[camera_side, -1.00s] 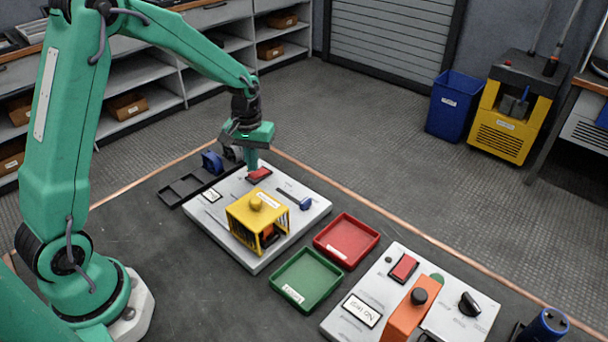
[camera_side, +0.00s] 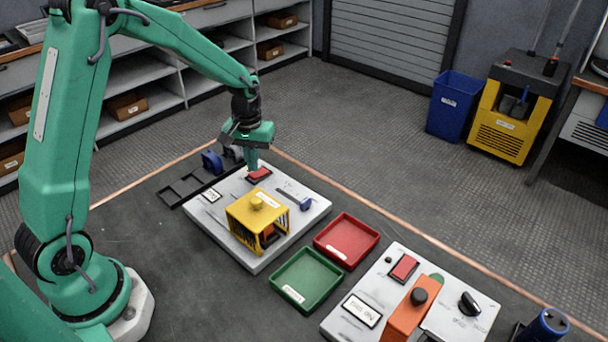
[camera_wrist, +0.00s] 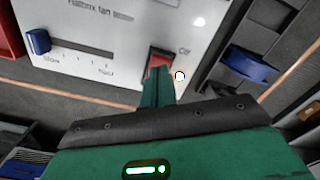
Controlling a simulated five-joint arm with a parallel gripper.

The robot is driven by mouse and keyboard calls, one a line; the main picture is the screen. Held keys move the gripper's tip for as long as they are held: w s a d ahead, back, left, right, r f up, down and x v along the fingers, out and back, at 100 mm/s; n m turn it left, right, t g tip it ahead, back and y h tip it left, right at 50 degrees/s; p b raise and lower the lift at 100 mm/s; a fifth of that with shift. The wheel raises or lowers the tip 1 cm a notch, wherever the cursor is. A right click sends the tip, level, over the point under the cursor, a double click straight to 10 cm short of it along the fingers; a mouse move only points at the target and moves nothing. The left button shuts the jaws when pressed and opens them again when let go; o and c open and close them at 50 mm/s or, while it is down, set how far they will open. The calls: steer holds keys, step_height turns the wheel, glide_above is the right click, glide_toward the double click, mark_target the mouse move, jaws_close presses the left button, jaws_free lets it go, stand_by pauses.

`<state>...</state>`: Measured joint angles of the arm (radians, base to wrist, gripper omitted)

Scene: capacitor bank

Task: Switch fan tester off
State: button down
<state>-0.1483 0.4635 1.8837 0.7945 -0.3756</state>
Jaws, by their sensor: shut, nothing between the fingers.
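The fan tester is a white panel (camera_side: 206,226) with a yellow cage (camera_side: 257,214), a blue slider knob (camera_side: 305,203) and a red rocker switch (camera_side: 260,175). In the wrist view, the rocker (camera_wrist: 160,58) sits beside an "Off" label, and the slider knob (camera_wrist: 38,41) is at the far left end of its scale. My gripper (camera_side: 251,170) is shut and empty, pointing down at the rocker's edge. In the wrist view, my fingertips (camera_wrist: 157,75) overlap and hide part of the rocker; I cannot tell whether they touch it.
A black tray (camera_side: 178,196) and a blue clamp-like part (camera_side: 211,161) lie left of the panel. Red (camera_side: 346,240) and green (camera_side: 306,279) trays sit to its right. A second white panel (camera_side: 400,255) with a red switch and orange block stands beyond them.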

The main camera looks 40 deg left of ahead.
mark_target(253, 176)
steer(key=shift+f, duration=1.05)
stand_by(1.2)
steer(key=shift+r, duration=3.5)
steer(key=shift+r, duration=0.1)
steer(key=s+d+r+m+t, duration=0.3)
steer(key=s+d+r, duration=0.1)
steer(key=s+r, duration=0.6)
steer(key=s+d+r+m+t, duration=0.1)
steer(key=s, duration=0.4)
steer(key=s+d+r+m+t, duration=0.1)
steer(key=s+r+m, duration=0.1)
steer(key=s, duration=0.4)
steer(key=shift+d+r+t, duration=0.25)
steer(key=shift+t, duration=0.05)
